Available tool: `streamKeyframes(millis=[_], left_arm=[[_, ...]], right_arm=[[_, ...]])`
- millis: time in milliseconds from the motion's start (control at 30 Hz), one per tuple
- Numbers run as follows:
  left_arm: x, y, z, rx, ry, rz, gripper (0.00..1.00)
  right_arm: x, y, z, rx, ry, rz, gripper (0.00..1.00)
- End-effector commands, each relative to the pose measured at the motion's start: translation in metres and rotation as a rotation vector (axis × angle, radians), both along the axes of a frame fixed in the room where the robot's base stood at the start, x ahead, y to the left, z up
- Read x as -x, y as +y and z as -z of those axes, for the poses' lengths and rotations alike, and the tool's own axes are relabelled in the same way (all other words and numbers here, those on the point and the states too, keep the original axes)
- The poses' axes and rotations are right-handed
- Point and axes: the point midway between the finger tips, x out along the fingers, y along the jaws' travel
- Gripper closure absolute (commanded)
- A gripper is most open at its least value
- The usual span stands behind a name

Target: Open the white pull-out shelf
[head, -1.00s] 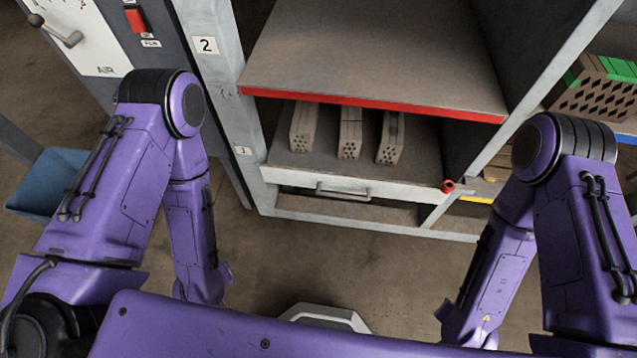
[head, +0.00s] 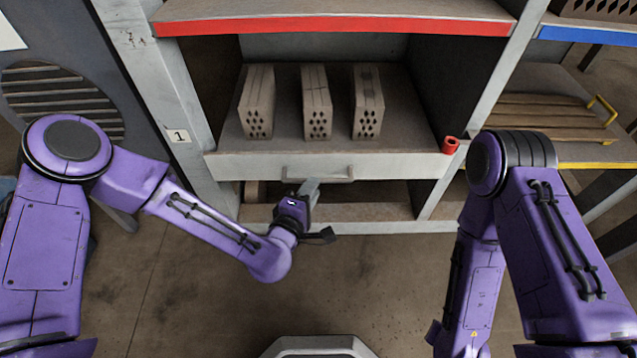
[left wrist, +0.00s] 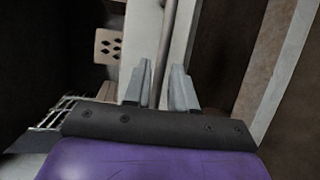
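The white pull-out shelf (head: 400,166) sits pushed in at the front of the rack, with three hollow bricks (head: 317,102) on its grey deck. Its pale bar handle (head: 317,173) is on the middle of the white front. My left gripper (head: 309,187) is just below the handle in the head view. In the left wrist view my left gripper (left wrist: 159,80) is open, and the handle bar (left wrist: 168,40) runs between its two fingers. Contact with the bar cannot be told. My right arm hangs at the right, and its gripper is out of view.
A red-edged shelf (head: 330,27) lies above the bricks. A small red part (head: 450,145) sits on the right post. A yellow-edged shelf with wooden slats (head: 550,112) is at the right. The floor (head: 370,285) before the rack is clear.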

Motion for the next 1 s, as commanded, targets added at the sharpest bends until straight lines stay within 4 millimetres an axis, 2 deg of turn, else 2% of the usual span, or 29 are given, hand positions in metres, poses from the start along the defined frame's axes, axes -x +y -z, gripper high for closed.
streamKeyframes(millis=[100,300,533,567,600,633,1000], left_arm=[[-0.022,-0.009,0.007,0.001,0.000,-0.002,0.75],[-0.039,-0.017,0.010,-0.003,0.001,0.001,0.75],[-0.041,-0.018,0.009,-0.003,0.002,0.002,0.75],[-0.041,-0.017,0.009,-0.003,0.002,0.002,0.78],[-0.041,-0.017,0.010,-0.003,0.003,0.002,0.91],[-0.041,-0.017,0.010,-0.003,0.003,0.002,1.00],[-0.040,-0.016,0.010,-0.004,0.004,0.000,1.00]], right_arm=[[0.000,0.000,0.006,0.000,0.000,0.000,0.57],[0.000,0.000,0.009,0.000,0.000,0.000,0.57],[0.000,0.000,0.009,0.000,0.000,0.000,0.57],[0.000,0.000,0.009,0.000,0.000,0.000,0.57],[0.000,0.000,0.009,0.000,0.000,0.000,0.57],[0.000,0.000,0.009,0.000,0.000,0.000,0.57],[0.000,0.000,0.008,0.000,0.000,0.000,0.57]])
